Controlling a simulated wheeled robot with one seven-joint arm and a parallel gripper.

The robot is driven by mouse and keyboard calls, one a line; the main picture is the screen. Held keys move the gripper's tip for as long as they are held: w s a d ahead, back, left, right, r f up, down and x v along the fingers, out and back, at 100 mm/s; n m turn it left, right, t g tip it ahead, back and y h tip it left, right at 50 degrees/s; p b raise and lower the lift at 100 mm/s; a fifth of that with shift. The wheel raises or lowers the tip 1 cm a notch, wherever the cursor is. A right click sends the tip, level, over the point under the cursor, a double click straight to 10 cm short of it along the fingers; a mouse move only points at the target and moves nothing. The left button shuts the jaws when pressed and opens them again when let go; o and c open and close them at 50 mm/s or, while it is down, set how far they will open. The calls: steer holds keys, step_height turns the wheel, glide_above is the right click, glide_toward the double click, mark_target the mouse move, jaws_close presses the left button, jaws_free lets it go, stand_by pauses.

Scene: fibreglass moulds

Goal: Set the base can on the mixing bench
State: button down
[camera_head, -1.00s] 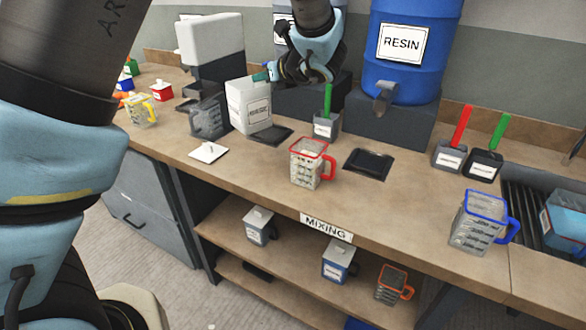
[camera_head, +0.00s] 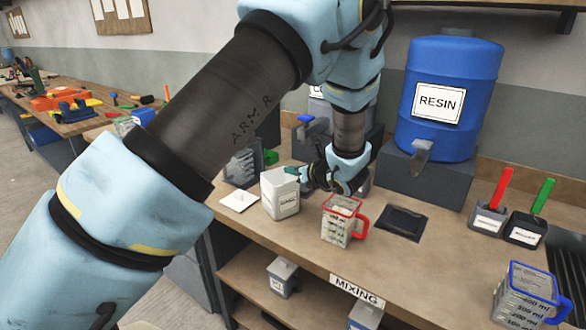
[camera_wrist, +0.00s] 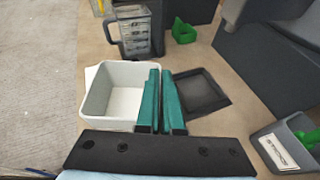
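A white open-topped can (camera_head: 281,196) with a label too small to read is at the mixing bench (camera_head: 300,240), beside a white card and left of the red-handled jug. It also shows in the wrist view (camera_wrist: 112,92), empty inside. My gripper (camera_head: 293,172) is at the can's right rim. In the wrist view its teal fingers (camera_wrist: 161,95) are close together, with the can's right wall between them. The can looks upright. I cannot tell whether its bottom rests on the bench. The MIXING sign (camera_head: 357,290) is on the bench's front edge.
The red-handled jug (camera_head: 342,222) stands close right of the can. A dark square pad (camera_head: 402,223) lies beyond it. The white card (camera_head: 239,201) lies just left. The blue resin drum (camera_head: 450,95) is behind, and a blue-handled jug (camera_head: 525,295) is at front right.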

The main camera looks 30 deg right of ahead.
steer(key=shift+f, duration=0.1)
steer(key=shift+f, duration=0.2)
steer(key=c, duration=1.1)
jaws_free()
steer(key=shift+o, duration=0.2)
